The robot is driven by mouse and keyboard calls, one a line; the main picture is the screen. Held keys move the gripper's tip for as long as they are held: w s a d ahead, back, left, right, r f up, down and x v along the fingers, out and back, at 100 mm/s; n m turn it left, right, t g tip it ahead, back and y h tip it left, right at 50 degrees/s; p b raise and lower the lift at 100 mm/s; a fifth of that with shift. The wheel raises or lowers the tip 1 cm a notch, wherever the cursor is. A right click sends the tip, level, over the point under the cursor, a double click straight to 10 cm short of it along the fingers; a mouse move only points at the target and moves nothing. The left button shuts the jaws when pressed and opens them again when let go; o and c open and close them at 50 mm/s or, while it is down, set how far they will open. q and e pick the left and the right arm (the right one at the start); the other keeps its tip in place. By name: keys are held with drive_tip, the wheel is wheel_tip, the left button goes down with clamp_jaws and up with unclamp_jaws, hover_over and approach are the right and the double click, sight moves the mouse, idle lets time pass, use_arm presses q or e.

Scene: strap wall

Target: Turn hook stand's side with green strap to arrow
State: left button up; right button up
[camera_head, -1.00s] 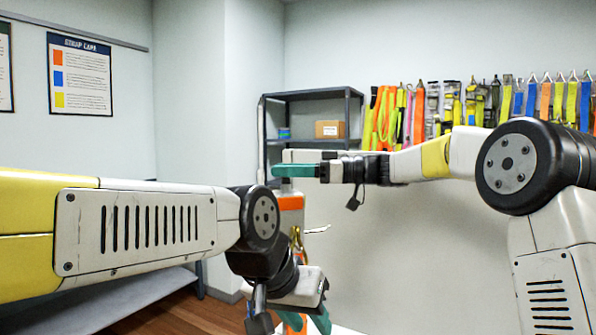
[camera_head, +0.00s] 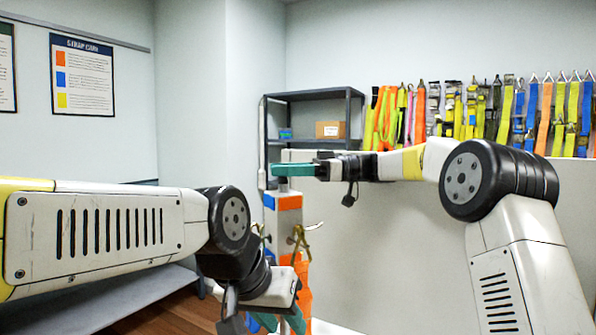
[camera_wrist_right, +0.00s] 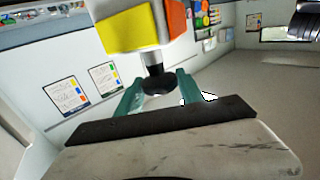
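The hook stand (camera_head: 290,222) is a white post with a blue label on its left face and an orange label on its right face. Metal hooks jut from its sides, and orange and blue straps hang low on it. In the right wrist view, a yellow and orange block (camera_wrist_right: 150,25) has a short stem ending in a black knob. My right gripper (camera_head: 290,169) is at the stand's top, its teal fingers (camera_wrist_right: 160,85) on either side of this knob; contact is unclear. My left gripper (camera_head: 265,322) is low beside the straps, fingers apart, partly cut off. I see no green strap or arrow.
A dark shelf (camera_head: 312,95) with a small box stands behind the stand. Many coloured straps (camera_head: 480,115) hang on the back wall at right. A poster (camera_head: 82,75) hangs at left, above a grey bench (camera_head: 140,300).

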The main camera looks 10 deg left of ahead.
drive_tip(key=o, duration=0.3)
drive_tip(key=shift+r, duration=0.1)
drive_tip(key=shift+r, duration=0.2)
wheel_tip(320, 180, up, 3)
drive_tip(key=shift+r, duration=0.1)
drive_tip(key=s+d, duration=0.2)
drive_tip(key=s, duration=0.3)
drive_tip(key=s+d+r, duration=0.1)
drive_tip(key=s, duration=0.4)
drive_tip(key=s+d, duration=0.2)
drive_tip(key=s, duration=0.3)
drive_tip(key=shift+d+r, duration=0.15)
drive_tip(key=shift+d, duration=0.15)
